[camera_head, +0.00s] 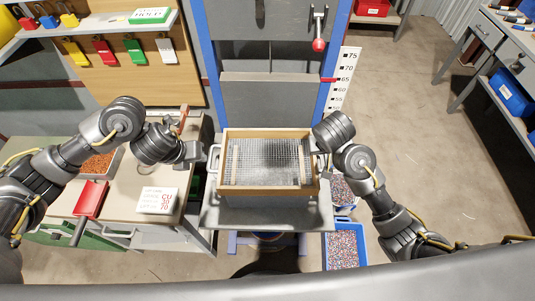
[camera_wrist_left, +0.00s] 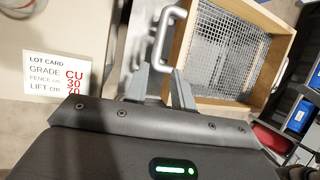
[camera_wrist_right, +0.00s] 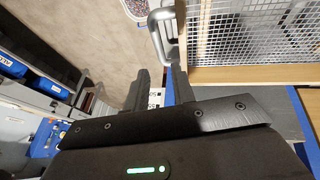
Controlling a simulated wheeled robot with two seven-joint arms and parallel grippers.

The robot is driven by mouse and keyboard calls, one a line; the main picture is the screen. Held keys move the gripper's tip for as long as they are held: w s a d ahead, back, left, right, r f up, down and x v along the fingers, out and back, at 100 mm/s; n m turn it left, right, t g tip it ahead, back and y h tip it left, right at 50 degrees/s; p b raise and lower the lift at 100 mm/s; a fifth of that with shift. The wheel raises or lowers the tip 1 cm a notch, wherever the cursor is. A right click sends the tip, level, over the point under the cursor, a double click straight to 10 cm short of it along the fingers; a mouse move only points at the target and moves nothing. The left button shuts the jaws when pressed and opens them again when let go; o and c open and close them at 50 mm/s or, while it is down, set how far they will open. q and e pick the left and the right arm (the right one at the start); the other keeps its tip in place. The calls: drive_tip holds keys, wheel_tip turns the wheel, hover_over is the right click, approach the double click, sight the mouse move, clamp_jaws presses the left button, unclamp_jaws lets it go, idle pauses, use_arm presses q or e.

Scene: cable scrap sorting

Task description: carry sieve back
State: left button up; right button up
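The sieve (camera_head: 265,160) is a wooden frame with wire mesh and a metal handle at each side. It appears level over the grey platform of the blue-framed stand; I cannot tell whether it rests there. My left gripper (camera_head: 197,152) is at the left handle (camera_wrist_left: 160,38). In the left wrist view its fingers (camera_wrist_left: 160,82) are apart, with the handle just beyond or between their tips. My right gripper (camera_head: 319,152) is at the right handle (camera_wrist_right: 164,35). In the right wrist view its fingers (camera_wrist_right: 160,80) are also apart, close to that handle. No firm grip shows.
A workbench at left holds a lot card (camera_head: 157,200), a red scoop (camera_head: 90,199) and a tray of copper bits (camera_head: 97,164). Blue bins of granules (camera_head: 342,246) stand below right of the grey platform (camera_head: 265,216). A height scale (camera_head: 346,75) stands behind. Floor at right is clear.

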sight(209, 161)
use_arm(q)
drive_tip(key=shift+a+r, duration=0.1)
drive_tip(key=shift+a, duration=0.1)
use_arm(e)
drive_tip(key=shift+w, duration=0.1)
use_arm(q)
drive_tip(key=shift+w, duration=0.1)
